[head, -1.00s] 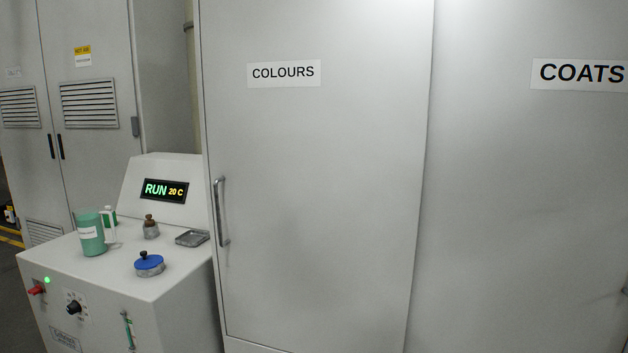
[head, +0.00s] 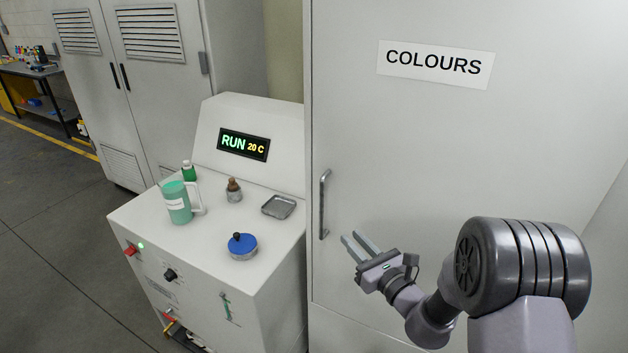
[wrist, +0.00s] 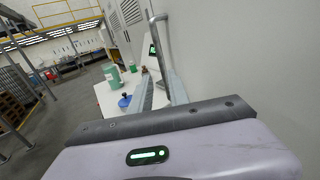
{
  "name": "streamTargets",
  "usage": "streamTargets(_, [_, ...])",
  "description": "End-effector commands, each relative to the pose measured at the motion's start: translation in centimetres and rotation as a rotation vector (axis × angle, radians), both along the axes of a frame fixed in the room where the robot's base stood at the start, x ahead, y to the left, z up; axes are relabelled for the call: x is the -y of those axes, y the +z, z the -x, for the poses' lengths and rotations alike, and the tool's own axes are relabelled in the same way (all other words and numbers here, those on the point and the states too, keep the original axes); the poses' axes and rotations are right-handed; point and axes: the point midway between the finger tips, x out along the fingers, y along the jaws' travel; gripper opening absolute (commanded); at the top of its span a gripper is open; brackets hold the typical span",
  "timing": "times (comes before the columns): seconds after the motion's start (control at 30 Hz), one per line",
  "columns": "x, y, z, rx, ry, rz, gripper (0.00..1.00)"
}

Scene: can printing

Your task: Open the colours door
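The colours door (head: 400,160) is a large pale grey panel labelled COLOURS, and it stands shut. Its handle (head: 323,204) is a vertical metal bar near the door's left edge. My gripper (head: 356,241) is just right of and a little below the handle in the head view, with its two fingers apart and nothing between them. In the wrist view the handle (wrist: 159,48) rises beyond the fingertips, with the door face (wrist: 240,60) along the right. The fingers do not appear closed around the bar.
A white machine (head: 215,263) with a RUN 20 C display stands left of the door. On its top are a green jug (head: 177,203), a blue-lidded pot (head: 242,247), a small tray (head: 278,207) and a brown-topped jar (head: 234,190). Grey floor (head: 50,230) is clear at the left.

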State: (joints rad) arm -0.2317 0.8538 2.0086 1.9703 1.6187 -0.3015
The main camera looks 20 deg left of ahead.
Motion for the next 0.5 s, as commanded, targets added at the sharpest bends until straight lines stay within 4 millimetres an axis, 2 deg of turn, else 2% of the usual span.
streamTargets(0.07, [-1.0, -0.2, -0.8, 0.002, 0.001, 0.000, 0.22])
streamTargets(0.4, [-8.9, -0.3, -6.8, 0.002, 0.004, 0.000, 0.22])
streamTargets(0.5, [-10.7, -0.3, -8.2, 0.002, 0.004, 0.001, 0.22])
